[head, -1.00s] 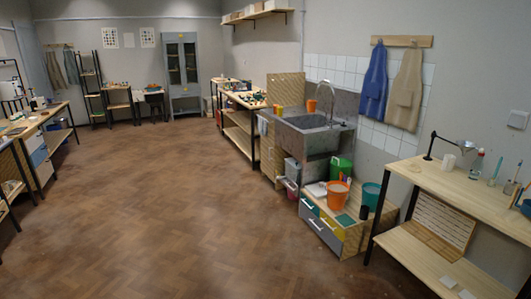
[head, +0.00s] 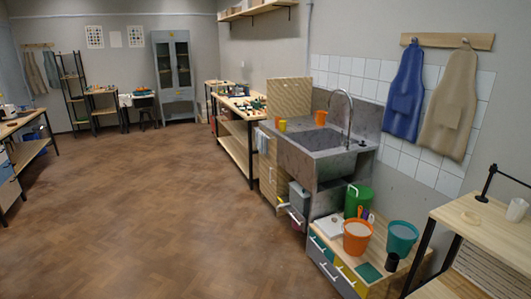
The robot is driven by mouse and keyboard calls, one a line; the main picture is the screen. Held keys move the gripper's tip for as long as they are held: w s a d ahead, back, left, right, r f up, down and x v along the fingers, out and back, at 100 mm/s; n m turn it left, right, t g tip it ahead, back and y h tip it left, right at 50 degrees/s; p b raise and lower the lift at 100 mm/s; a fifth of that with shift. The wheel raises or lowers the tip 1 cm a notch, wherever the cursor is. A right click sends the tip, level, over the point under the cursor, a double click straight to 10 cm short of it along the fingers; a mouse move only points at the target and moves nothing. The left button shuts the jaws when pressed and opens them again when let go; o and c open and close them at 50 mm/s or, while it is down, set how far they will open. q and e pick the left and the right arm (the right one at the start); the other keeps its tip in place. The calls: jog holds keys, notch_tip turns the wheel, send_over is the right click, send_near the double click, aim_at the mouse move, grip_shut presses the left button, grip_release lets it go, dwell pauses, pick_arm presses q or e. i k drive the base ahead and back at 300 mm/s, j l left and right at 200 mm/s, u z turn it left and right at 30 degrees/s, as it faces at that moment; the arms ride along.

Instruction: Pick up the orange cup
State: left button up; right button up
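An orange cup (head: 321,117) stands upright on the back ledge of the grey stone sink (head: 300,155), left of the curved tap. A small yellow cup (head: 282,126) stands at the sink's left end, with a small orange item close behind it that is too small to make out. Neither of my grippers shows in the head view.
Below the sink's right end, a low drawer unit (head: 335,266) holds an orange bucket (head: 357,238), a teal bucket (head: 402,238) and a green container (head: 358,200). A wooden table (head: 490,225) stands at right. The wooden floor (head: 150,210) left of the sink is clear.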

aim_at(278, 123)
jog(key=i, duration=1.7)
jog(key=i+z, duration=0.1)
jog(key=i, duration=0.6)
jog(key=i+j+z, duration=0.1)
jog(key=i, duration=0.55)
